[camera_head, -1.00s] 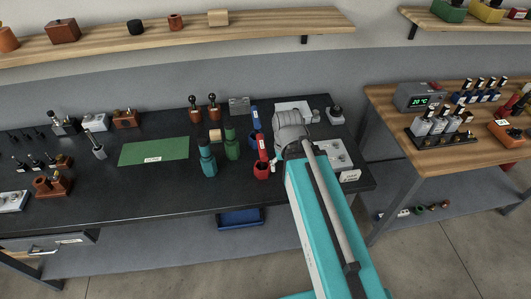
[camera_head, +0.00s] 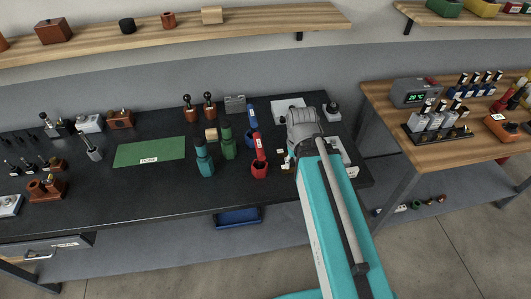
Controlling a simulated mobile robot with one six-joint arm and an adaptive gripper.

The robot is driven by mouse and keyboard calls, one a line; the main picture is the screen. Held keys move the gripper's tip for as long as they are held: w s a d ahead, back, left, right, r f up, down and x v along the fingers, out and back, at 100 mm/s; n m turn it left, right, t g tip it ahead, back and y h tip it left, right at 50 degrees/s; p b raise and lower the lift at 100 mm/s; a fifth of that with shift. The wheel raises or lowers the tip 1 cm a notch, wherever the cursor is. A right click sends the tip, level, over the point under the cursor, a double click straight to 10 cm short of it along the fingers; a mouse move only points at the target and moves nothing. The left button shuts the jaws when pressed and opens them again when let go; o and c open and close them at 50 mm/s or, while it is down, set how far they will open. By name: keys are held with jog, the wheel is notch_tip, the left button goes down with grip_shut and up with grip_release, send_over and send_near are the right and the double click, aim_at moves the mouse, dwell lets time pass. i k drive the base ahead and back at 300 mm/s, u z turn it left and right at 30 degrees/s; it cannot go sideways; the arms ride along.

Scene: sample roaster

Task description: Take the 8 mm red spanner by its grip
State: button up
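A red spanner-like tool (camera_head: 258,150) stands upright in a red holder (camera_head: 260,171) near the front right of the black bench. A pale label shows on its red upper part. The 8 mm size cannot be read here. My gripper (camera_head: 290,158) is just right of the red tool, below my grey wrist, and appears apart from it. It is small and mostly hidden by my arm, so I cannot tell whether its fingers are open or shut.
A blue tool (camera_head: 251,120) stands behind the red one. Green (camera_head: 228,146) and teal (camera_head: 205,160) tools stand to the left. A white box (camera_head: 350,168) lies partly behind my arm. The green mat (camera_head: 149,152) is bare apart from a label.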

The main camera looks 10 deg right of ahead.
aim_at(257, 136)
jog(key=z, duration=0.15)
jog(key=k, duration=1.55)
jog(key=u, duration=0.3)
jog(key=i, duration=1)
jog(key=z, duration=0.05)
